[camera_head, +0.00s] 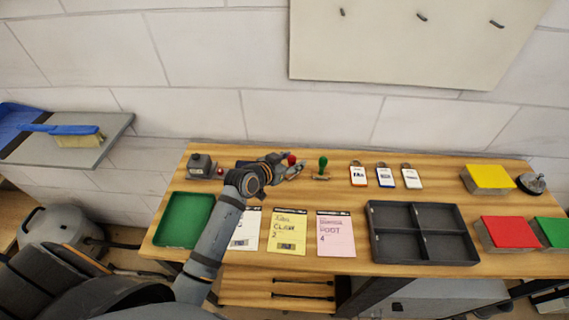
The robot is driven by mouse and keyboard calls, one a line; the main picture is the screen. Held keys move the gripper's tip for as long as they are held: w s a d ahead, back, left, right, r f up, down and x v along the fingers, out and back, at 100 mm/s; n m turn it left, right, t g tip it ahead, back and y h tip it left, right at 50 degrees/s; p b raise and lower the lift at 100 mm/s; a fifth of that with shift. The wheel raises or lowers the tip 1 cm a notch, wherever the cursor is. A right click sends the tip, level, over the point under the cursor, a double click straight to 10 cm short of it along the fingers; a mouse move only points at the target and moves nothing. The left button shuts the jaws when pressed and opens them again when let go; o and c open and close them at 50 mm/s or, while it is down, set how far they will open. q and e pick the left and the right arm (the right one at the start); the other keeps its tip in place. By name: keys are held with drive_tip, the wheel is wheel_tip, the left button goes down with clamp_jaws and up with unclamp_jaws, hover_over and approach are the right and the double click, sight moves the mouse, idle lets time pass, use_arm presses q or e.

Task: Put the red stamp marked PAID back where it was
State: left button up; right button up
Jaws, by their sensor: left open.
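A red-knobbed stamp (291,158) stands at the back of the wooden bench, its base hidden by my left gripper. The PAID marking cannot be read. My left gripper (293,170) is open, with its fingers pointing right, right at this stamp. I cannot tell whether they touch it. A green-handled stamp (323,163) stands upright just to the right of the fingertips. My right gripper is not in view.
A small grey device (200,165) stands left of my gripper. Several tags (384,176) lie to the right. In front are a green tray (184,220), cards (335,234) and a dark divided tray (372,241). Yellow (490,178) and red-topped boxes (509,231) stand at right.

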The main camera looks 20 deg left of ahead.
use_arm(q)
drive_tip(key=v, duration=1.1)
drive_tip(key=shift+s, duration=0.25)
drive_tip(key=shift+r, duration=0.1)
